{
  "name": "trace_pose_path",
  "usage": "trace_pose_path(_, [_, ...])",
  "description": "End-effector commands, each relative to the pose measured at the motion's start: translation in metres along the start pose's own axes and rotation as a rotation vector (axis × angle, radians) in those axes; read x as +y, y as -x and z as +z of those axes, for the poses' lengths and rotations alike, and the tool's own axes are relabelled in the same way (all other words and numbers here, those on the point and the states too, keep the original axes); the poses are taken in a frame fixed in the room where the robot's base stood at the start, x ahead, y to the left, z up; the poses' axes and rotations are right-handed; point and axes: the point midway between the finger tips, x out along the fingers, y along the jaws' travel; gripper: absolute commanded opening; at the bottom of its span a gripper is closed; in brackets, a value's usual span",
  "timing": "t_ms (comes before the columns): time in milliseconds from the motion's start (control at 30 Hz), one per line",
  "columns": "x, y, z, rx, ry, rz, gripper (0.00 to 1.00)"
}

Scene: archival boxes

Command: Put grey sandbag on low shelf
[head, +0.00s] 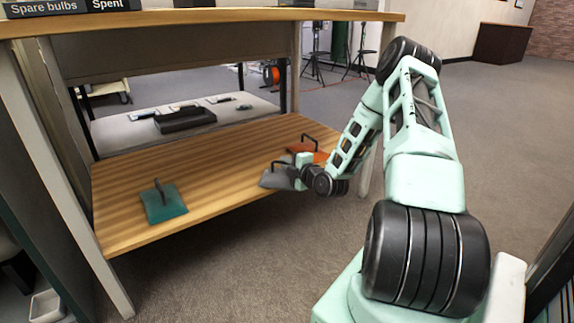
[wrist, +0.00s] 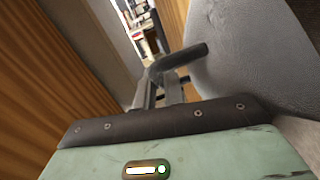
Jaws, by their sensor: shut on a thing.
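The grey sandbag (head: 275,180) is at the front right edge of the low wooden shelf (head: 220,163), with my gripper (head: 299,168) at its right side. In the wrist view the grey sandbag (wrist: 240,65) fills the right side, and my gripper (wrist: 172,88) is shut on its dark handle (wrist: 185,60). The shelf's wood grain shows at the left of the wrist view. I cannot tell whether the bag rests on the shelf or hangs just above it.
An orange sandbag (head: 308,152) with a dark handle lies just behind the grey one. A teal sandbag (head: 163,203) lies at the shelf's left. The shelf's middle is clear. The table top (head: 200,17) overhangs the shelf, and a leg (head: 365,150) stands at right.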

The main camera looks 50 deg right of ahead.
Motion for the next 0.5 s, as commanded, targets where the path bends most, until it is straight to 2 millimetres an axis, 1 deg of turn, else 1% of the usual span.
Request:
trace_pose_path(33, [-0.0002,-0.001,-0.0004,0.002,0.002,0.005,0.0])
trace_pose_path(67, [-0.0013,-0.0003,-0.0001,0.0,0.0,0.0,0.19])
trace_pose_path(100, [-0.001,-0.0002,-0.0001,0.0,0.0,0.0,0.3])
trace_pose_path(133, [-0.001,-0.0002,0.0,0.0,0.0,0.0,0.32])
trace_pose_path(433, [0.0013,0.0002,0.0,0.0,0.0,0.0,0.32])
trace_pose_path(500, [0.0019,0.0047,-0.0002,0.0,0.0,-0.002,0.32])
